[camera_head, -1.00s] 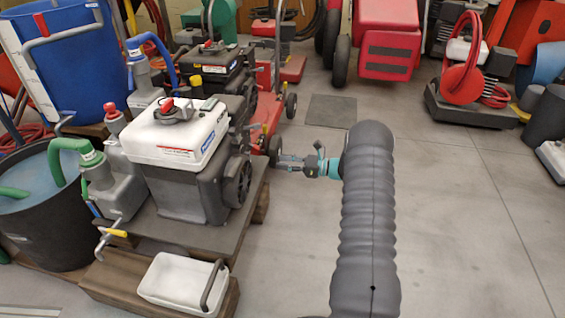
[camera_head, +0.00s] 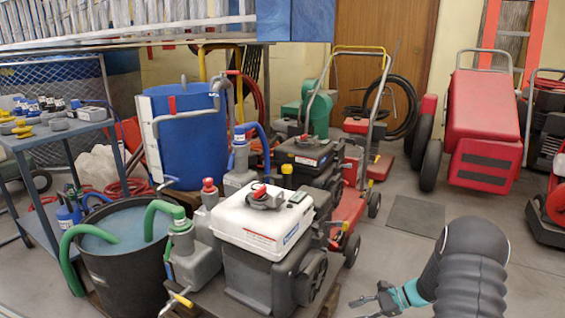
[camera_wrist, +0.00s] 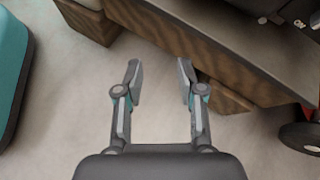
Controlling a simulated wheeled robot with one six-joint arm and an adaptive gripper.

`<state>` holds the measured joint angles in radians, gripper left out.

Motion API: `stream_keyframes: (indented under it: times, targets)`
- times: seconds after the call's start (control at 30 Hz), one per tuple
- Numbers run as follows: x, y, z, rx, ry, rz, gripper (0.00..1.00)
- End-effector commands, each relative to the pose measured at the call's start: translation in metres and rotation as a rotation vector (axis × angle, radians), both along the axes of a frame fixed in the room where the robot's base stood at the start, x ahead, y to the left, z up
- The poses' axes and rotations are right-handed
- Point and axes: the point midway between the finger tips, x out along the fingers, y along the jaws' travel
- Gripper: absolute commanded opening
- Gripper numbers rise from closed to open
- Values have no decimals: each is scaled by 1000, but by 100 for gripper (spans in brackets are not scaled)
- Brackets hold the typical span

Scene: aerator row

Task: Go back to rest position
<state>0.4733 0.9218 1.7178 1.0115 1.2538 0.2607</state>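My gripper (camera_wrist: 158,80) is open and empty in the wrist view, with bare floor between its fingers. A wooden pallet edge (camera_wrist: 215,50) lies just beyond the fingertips. In the head view my gripper (camera_head: 372,304) is low at the bottom, right of the white-topped engine pump (camera_head: 262,225). Part of it is cut off by the lower edge of the frame.
A black tub of water (camera_head: 110,262) with green hoses stands at left. Behind are a blue barrel (camera_head: 190,140), a blue cart (camera_head: 60,140) and a red machine (camera_head: 482,115). Grey floor (camera_head: 385,250) is clear right of the pumps.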

Motion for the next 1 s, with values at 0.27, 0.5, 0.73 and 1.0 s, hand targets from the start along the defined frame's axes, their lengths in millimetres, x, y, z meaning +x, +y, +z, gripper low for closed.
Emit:
stream_keyframes:
  times: [0.27,0.5,0.73,1.0]
  targets:
    - [-63,13,69,-265,-125,310,39]
    - [-111,19,127,-468,-249,549,39]
    - [-154,23,179,-647,-373,751,39]
    - [-200,28,235,-842,-518,942,39]
